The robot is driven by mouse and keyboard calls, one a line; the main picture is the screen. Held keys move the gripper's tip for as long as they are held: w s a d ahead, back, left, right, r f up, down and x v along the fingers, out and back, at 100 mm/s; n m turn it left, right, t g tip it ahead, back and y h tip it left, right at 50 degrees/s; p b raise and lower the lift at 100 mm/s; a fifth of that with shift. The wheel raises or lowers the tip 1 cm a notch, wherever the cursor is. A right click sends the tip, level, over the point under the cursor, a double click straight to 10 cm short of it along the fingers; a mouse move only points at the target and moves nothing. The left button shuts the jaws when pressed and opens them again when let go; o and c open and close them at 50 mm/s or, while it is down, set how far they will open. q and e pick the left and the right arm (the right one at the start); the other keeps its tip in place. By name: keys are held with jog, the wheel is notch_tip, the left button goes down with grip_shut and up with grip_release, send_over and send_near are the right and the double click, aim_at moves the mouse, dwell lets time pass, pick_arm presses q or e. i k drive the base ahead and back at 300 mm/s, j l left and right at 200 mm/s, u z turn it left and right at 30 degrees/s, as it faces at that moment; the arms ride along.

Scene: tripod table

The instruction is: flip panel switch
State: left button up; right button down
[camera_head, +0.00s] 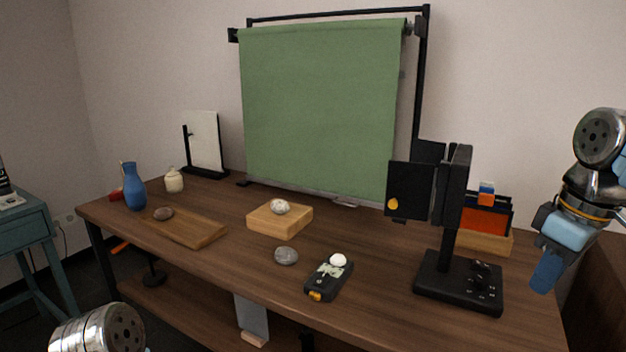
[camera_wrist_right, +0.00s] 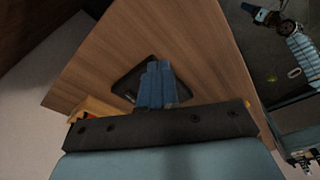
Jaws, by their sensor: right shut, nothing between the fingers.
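The panel with switches is the black base (camera_head: 462,283) of the lamp-like black stand at the right of the wooden table. Small knobs and switches (camera_head: 483,277) sit on its right part; their positions are too small to tell. My right gripper (camera_head: 546,272) is shut and empty, above and to the right of the base, apart from it. In the right wrist view my blue fingers (camera_wrist_right: 157,84) are together and cover part of a dark flat object (camera_wrist_right: 130,78) on the table, likely that base. My left arm shows at the bottom left; its gripper is out of view.
The black stand's upright head (camera_head: 452,187) rises behind the base. An organizer (camera_head: 487,240) stands behind it. A black handheld device (camera_head: 329,278), stones, a wooden block (camera_head: 280,219), a board (camera_head: 188,228) and a blue vase (camera_head: 133,187) occupy the table (camera_head: 390,315). A green backdrop (camera_head: 320,105) stands behind.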

aim_at(480, 264)
jog(key=k, duration=0.95)
